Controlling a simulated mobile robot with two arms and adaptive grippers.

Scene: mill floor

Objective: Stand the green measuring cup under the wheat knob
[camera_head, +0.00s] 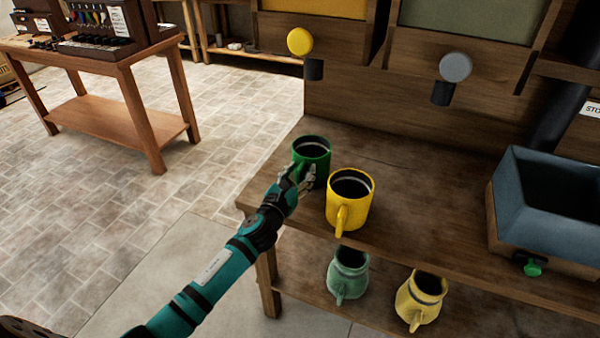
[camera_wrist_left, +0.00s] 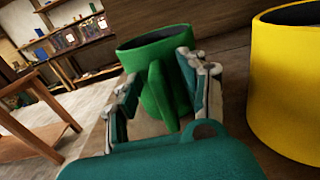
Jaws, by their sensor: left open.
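A dark green cup (camera_head: 312,150) stands upright on the wooden counter near its left edge, below and in front of the yellow knob (camera_head: 300,41) and its dark spout (camera_head: 314,69). No label naming wheat is readable. My left gripper (camera_head: 298,178) is at the near side of the green cup. In the left wrist view, its open fingers (camera_wrist_left: 159,72) lie on both sides of the handle (camera_wrist_left: 160,92) of the green cup (camera_wrist_left: 178,48); contact cannot be told. My right gripper is not in view.
A yellow cup (camera_head: 349,200) stands close on the right of the green one. A grey knob (camera_head: 456,67) has its own spout (camera_head: 442,93). A pale green jug (camera_head: 348,272) and pale yellow jug (camera_head: 420,300) are below. A blue bin (camera_head: 545,205) is at right.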

